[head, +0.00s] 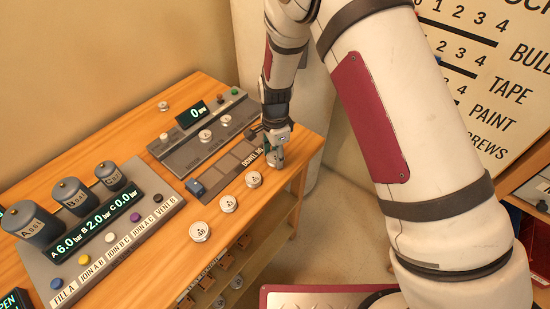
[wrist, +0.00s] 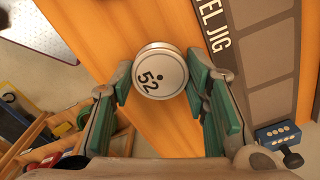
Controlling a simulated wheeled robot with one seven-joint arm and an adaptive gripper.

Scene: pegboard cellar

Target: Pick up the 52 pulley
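Whether the pulley is clear of the bench top cannot be told.
Other similar pulleys (head: 253,179), (head: 228,203) and (head: 200,231) stand along the front of the wooden bench (head: 165,215). The grey dowel jig (head: 220,165) is beside my gripper, with a blue block (head: 196,188) on it. Gauge panels occupy the left and back.

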